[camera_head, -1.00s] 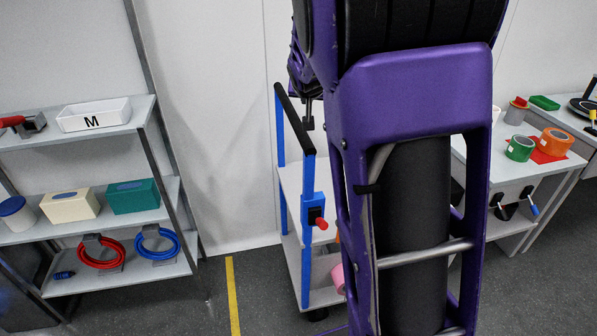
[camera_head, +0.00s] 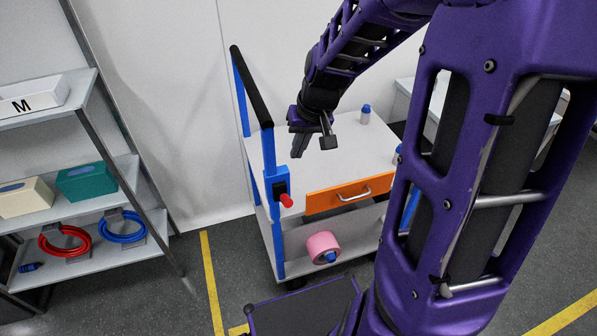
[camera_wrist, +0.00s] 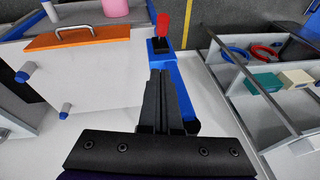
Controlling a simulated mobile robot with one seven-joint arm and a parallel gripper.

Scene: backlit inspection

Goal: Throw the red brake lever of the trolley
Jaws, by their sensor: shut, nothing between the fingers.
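The red brake lever (camera_head: 286,200) sticks out from a black housing on the blue post (camera_head: 271,172) at the near left corner of the trolley (camera_head: 345,150). In the wrist view the red lever (camera_wrist: 163,24) stands beyond my fingertips, with the blue post below it. My gripper (camera_head: 297,154) is above the trolley top, up and slightly right of the lever in the head view, apart from it. In the wrist view my gripper (camera_wrist: 158,72) is shut and empty, its fingers pointing toward the lever housing.
The trolley has a black push handle (camera_head: 252,85), an orange drawer (camera_head: 337,195) and a pink roll (camera_head: 323,247) on its lower shelf. A shelf rack (camera_head: 100,215) with boxes and coiled hoses stands left. Floor between them is clear.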

